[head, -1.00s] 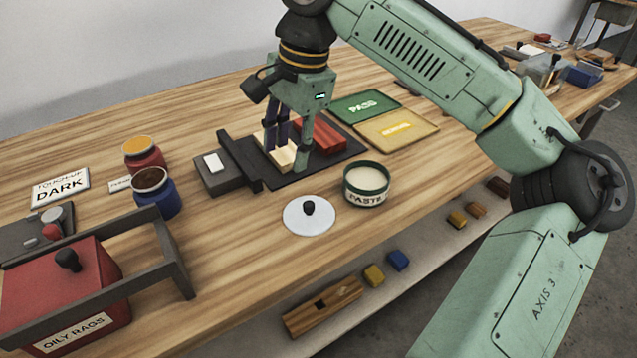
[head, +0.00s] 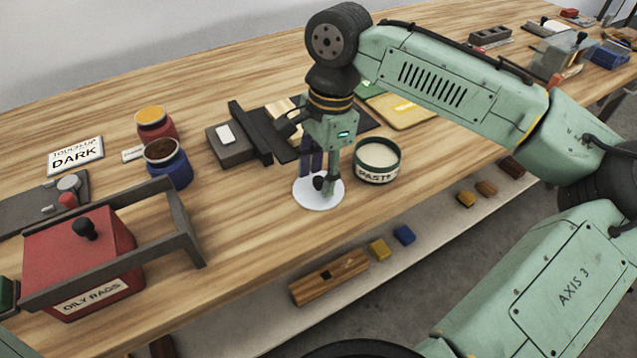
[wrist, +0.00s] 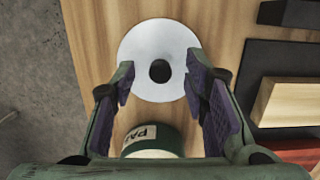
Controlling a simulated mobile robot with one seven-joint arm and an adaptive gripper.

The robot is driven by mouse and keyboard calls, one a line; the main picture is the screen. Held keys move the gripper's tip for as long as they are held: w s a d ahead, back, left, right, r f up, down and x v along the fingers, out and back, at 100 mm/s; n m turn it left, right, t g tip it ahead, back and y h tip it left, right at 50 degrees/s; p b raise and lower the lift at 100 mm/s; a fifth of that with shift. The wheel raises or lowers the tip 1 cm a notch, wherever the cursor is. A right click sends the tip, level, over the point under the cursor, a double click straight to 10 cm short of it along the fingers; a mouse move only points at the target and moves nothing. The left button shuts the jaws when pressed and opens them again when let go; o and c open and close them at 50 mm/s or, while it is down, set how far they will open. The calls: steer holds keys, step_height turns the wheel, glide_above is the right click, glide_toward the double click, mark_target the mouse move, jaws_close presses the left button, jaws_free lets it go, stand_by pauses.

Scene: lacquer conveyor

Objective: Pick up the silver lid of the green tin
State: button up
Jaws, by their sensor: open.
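The silver lid (head: 305,197) is a pale round disc with a black knob, lying flat on the bench. It also shows in the wrist view (wrist: 157,37), its knob (wrist: 159,71) near the line between the fingertips. The green tin (head: 377,162), labelled PASTE, stands open beside the lid and shows pale contents. Part of the tin (wrist: 153,140) is in the wrist view, between the fingers. My gripper (head: 321,180) is over the lid, pointing down, and partly hides it. Its fingers (wrist: 158,88) are open on both sides of the knob, with nothing held.
A dark fixture (head: 240,145) with a pale wooden block lies behind the gripper. A blue jar (head: 168,165) and red jar (head: 156,127) stand to the left. The red OILY RAGS box (head: 80,260) is at front left. Bare bench lies left of the lid.

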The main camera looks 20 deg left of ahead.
steer(key=shift+f, duration=0.2)
steer(key=shift+c, duration=0.6)
jaws_close()
